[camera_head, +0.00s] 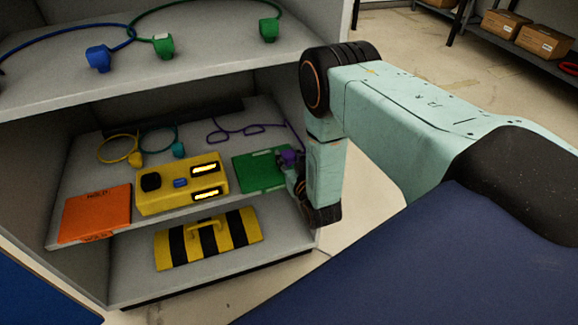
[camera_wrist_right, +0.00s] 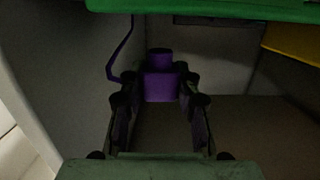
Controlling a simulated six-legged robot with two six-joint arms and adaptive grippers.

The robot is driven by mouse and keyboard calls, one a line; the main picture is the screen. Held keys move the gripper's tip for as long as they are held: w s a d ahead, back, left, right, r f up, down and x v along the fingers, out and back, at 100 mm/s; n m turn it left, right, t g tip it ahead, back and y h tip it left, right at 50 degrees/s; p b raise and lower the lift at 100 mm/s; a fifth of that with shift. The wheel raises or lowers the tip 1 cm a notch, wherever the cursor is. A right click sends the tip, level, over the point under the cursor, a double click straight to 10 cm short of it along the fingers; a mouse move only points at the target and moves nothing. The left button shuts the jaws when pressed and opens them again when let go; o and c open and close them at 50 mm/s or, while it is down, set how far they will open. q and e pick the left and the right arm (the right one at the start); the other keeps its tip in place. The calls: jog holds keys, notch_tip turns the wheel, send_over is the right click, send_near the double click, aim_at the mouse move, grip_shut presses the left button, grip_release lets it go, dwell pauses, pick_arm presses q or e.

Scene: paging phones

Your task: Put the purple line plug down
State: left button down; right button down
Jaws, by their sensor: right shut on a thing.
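The purple line plug (camera_head: 289,157) is at the right end of the middle shelf, above or beside the green flat piece (camera_head: 256,174). My right gripper (camera_head: 294,172) is shut on it, reaching in from the right side of the cabinet. In the right wrist view the purple plug (camera_wrist_right: 160,84) sits between the two dark fingers of the right gripper (camera_wrist_right: 159,95). Its purple cord (camera_head: 240,131) runs back along the shelf. I cannot tell whether the plug touches the shelf. My left gripper is not in view.
The middle shelf also holds an orange box (camera_head: 96,211), a yellow phone unit (camera_head: 182,184), and yellow (camera_head: 136,158) and teal (camera_head: 179,150) plugs. Blue and green plugs lie on the upper shelf. A yellow-black striped case (camera_head: 208,238) is below. The cabinet's right side wall is close to my arm.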

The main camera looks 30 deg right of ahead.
aim_at(290, 166)
notch_tip(290, 166, down, 3)
jog(key=shift+r+b, duration=0.15)
jog(key=shift+b, duration=0.35)
jog(key=c, duration=1)
grip_release()
jog(key=shift+o, duration=0.2)
